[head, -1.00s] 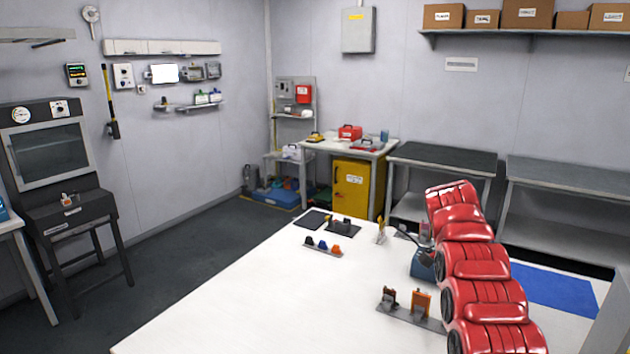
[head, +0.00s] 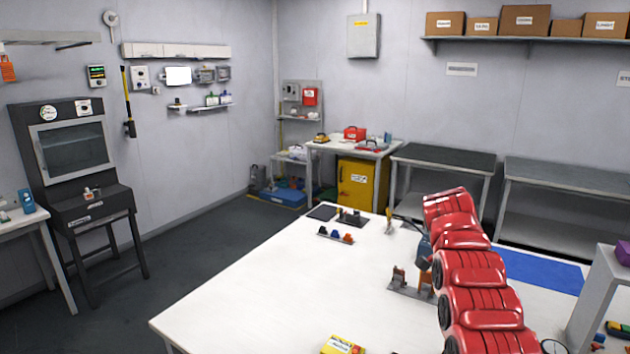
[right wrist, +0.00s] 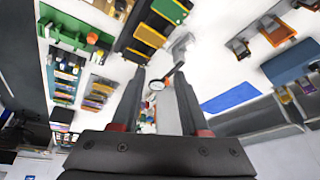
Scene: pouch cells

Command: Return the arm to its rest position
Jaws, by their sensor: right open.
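My right arm (head: 468,270), red and segmented, reaches up over the right part of the white table (head: 270,275) in the head view. Its gripper is hard to make out there. In the right wrist view my right gripper (right wrist: 160,78) shows two dark fingers spread apart with nothing held between them. My left gripper is in neither view.
A small rack (head: 336,235) with blue and orange pieces and a dark mat (head: 322,212) lie at the table's far end. A yellow box (head: 342,345) lies at the near edge. A blue mat (head: 540,275) lies right of my arm. The table's left middle is clear.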

